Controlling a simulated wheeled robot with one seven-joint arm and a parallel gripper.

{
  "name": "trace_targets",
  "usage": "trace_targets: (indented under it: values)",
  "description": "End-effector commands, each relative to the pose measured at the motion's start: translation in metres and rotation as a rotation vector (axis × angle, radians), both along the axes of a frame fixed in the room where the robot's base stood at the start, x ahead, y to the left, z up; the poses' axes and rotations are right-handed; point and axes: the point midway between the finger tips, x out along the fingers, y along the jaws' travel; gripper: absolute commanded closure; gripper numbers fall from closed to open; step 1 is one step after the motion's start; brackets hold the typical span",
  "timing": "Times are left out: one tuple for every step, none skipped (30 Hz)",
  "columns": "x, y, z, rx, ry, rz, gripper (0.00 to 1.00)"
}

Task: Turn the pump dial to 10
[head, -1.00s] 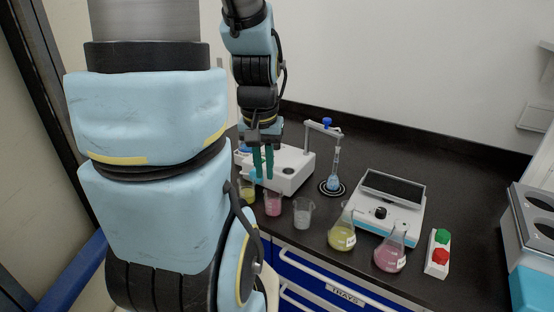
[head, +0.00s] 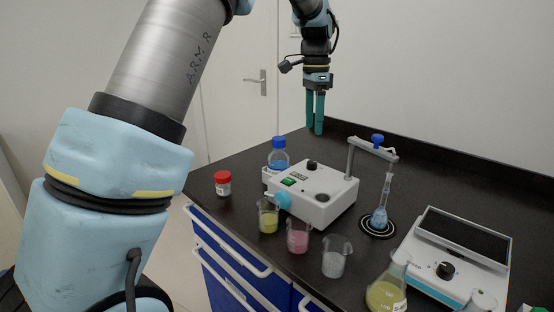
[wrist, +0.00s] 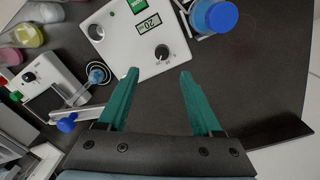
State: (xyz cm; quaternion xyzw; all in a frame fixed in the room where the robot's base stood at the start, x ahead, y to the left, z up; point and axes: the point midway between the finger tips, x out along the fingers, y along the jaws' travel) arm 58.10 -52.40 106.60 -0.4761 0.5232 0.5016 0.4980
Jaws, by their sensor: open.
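The pump is a white box (head: 330,188) on the black bench in the head view, with a black dial (head: 311,164) on top. In the wrist view the pump (wrist: 120,50) fills the upper middle. Its dial (wrist: 162,52) lies just beyond the fingertips, and a small display (wrist: 149,24) seems to read 20. My gripper (head: 315,131) has two green fingers pointing down, raised above the bench behind the pump. In the wrist view my gripper (wrist: 158,74) is open and empty, its fingers apart and not touching the dial.
A blue-capped bottle (head: 278,155) stands close beside the pump. A stand with a flask (head: 379,216) is to its right. Beakers (head: 298,236) line the front, and a scale-like device (head: 455,250) is at right. The bench behind the pump is clear.

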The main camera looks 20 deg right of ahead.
Motion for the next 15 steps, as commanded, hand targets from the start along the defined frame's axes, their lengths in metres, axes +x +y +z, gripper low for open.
trace_targets:
  values:
    - [-0.002, -0.007, -0.001, 0.001, 0.001, -0.025, 0.34]
    - [-0.003, -0.01, -0.001, 0.0, 0.001, -0.034, 0.34]
    - [-0.004, -0.011, -0.001, 0.001, 0.003, -0.042, 0.34]
    - [-0.004, -0.011, -0.003, 0.002, 0.003, -0.044, 0.34]
    - [-0.004, -0.011, -0.005, 0.002, 0.004, -0.045, 0.34]
    - [-0.004, -0.011, -0.009, 0.003, 0.005, -0.044, 0.34]
    - [-0.005, -0.01, -0.013, 0.004, 0.006, -0.043, 0.34]
    - [-0.005, -0.01, -0.017, 0.005, 0.005, -0.043, 0.34]
    - [-0.005, -0.01, -0.024, 0.006, 0.006, -0.042, 0.34]
    - [-0.006, -0.01, -0.029, 0.006, 0.005, -0.042, 0.34]
    - [-0.006, -0.01, -0.035, 0.005, 0.006, -0.042, 0.34]
    - [-0.007, -0.01, -0.042, 0.005, 0.005, -0.041, 0.34]
    - [-0.007, -0.01, -0.048, 0.005, 0.007, -0.041, 0.34]
    - [-0.007, -0.01, -0.054, 0.004, 0.005, -0.041, 0.34]
    - [-0.008, -0.009, -0.061, 0.005, 0.006, -0.041, 0.34]
